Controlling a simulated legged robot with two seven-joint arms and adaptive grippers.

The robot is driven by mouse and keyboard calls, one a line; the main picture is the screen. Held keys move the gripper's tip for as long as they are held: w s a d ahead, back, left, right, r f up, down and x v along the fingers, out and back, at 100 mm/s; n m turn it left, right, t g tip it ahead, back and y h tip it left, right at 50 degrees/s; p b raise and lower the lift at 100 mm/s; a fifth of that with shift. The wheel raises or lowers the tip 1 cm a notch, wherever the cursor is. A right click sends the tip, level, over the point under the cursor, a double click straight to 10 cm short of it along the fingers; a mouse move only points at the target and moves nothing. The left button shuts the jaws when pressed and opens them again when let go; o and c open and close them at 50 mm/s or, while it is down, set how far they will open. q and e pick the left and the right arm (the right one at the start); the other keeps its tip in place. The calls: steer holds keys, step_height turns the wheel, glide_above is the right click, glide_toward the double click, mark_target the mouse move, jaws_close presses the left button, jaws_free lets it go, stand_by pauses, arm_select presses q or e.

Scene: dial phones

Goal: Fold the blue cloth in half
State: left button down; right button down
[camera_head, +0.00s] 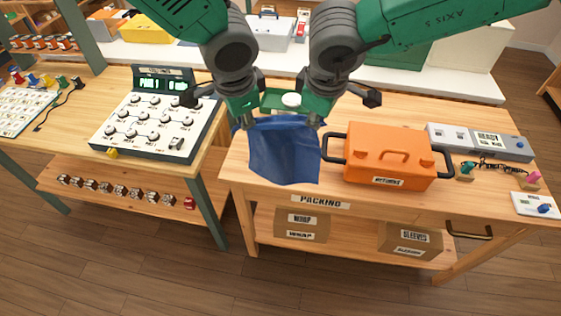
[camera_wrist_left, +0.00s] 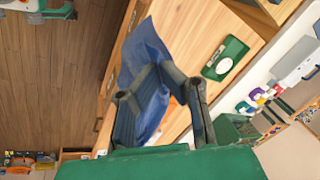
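The blue cloth (camera_head: 284,152) hangs as one sheet between my two grippers at the packing table's front left. Its lower edge reaches the table's front edge. My left gripper (camera_head: 243,123) is at the cloth's upper left corner. In the left wrist view the left gripper's fingertips (camera_wrist_left: 158,68) meet on the blue cloth (camera_wrist_left: 145,45), which spreads out beyond them. My right gripper (camera_head: 313,121) is at the cloth's upper right corner, with its fingertips close together there. The cloth hides part of the tabletop behind it.
An orange toolbox (camera_head: 388,157) stands just right of the cloth. A knob panel (camera_head: 155,127) stands on the left table. A grey device (camera_head: 480,141) sits at the right.

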arm_select(q)
steer(key=shift+a, duration=0.25)
arm_select(e)
steer(key=shift+a, duration=0.1)
stand_by(0.3)
